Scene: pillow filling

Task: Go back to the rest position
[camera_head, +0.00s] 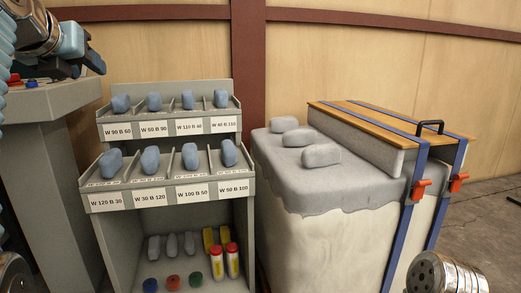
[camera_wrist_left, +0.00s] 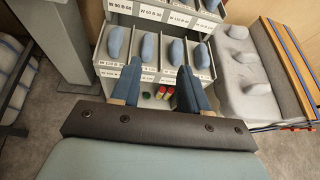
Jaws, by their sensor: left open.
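My left gripper (camera_head: 88,66) is at the upper left of the head view, above a grey stand and to the left of the shelf. In the left wrist view its two blue fingers (camera_wrist_left: 158,82) are apart with nothing held between them. They point toward the shelf. My right gripper is not in view. The grey shelf unit (camera_head: 160,86) has two labelled tiers with blue-grey pillows (camera_head: 150,160) in their slots.
A grey stand (camera_head: 40,140) is at the left. A large padded block (camera_head: 320,235) with three grey lumps, a strapped wooden board (camera_head: 390,118) and blue straps stands right of the shelf. Red-capped bottles (camera_head: 232,260) and grey pieces are on the bottom shelf.

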